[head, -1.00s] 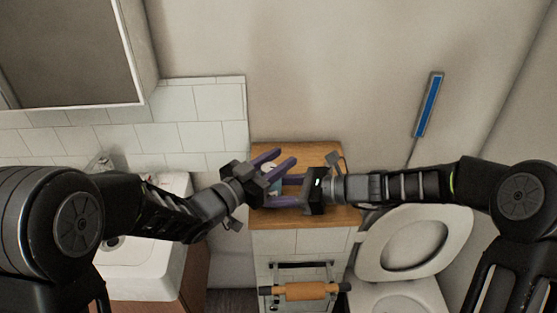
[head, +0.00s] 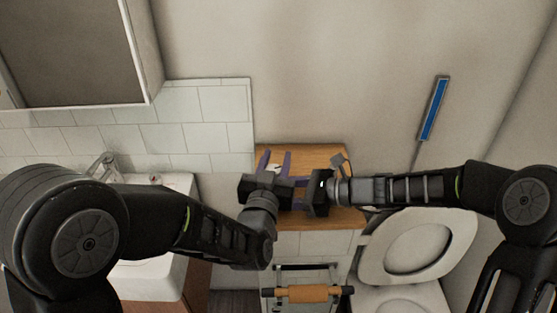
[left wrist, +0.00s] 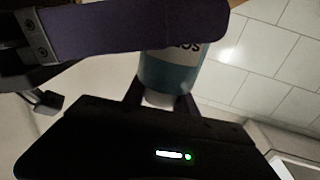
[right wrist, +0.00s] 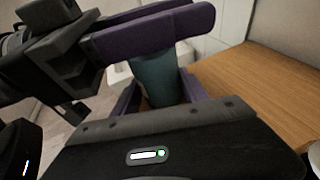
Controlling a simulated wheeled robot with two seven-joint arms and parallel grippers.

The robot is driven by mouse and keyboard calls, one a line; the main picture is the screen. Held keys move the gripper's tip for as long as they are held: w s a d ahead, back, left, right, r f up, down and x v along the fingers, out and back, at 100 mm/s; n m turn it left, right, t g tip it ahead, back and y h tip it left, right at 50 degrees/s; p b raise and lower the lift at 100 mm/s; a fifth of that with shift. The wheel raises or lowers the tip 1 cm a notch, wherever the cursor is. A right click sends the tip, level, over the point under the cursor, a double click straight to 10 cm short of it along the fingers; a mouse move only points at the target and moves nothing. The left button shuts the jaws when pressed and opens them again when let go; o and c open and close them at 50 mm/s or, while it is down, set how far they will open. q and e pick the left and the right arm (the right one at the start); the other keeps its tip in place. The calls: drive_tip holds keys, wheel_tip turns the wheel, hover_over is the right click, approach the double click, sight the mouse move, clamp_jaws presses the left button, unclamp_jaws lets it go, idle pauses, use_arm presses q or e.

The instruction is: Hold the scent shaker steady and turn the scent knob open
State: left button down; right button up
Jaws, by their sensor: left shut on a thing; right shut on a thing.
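The scent shaker is a teal cylinder with dark lettering and a white end. It shows in the left wrist view (left wrist: 172,68) and the right wrist view (right wrist: 158,78). In the head view the grippers mostly hide it. My right gripper (head: 290,190) comes from the right and is shut on the shaker's body. The exact contact is hidden.
The grippers are close together over a wooden shelf top (head: 335,216). A toilet (head: 410,250) stands at the right and a white sink (head: 150,278) at the left. A paper-roll holder (head: 308,294) hangs below the shelf. A wall cabinet (head: 75,50) is at upper left.

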use_arm(q)
drive_tip(key=shift+r+n+y, duration=0.1)
drive_tip(key=shift+n+y, duration=0.3)
drive_tip(key=shift+y, duration=0.2)
use_arm(e)
drive_tip(key=shift+a, duration=0.1)
use_arm(q)
drive_tip(key=c, duration=1)
unclamp_jaws()
drive_tip(key=shift+a, duration=0.1)
drive_tip(key=shift+o, duration=0.2)
drive_tip(key=s+a, duration=0.1)
drive_tip(key=s, duration=0.6)
drive_tip(key=shift+s, duration=0.2)
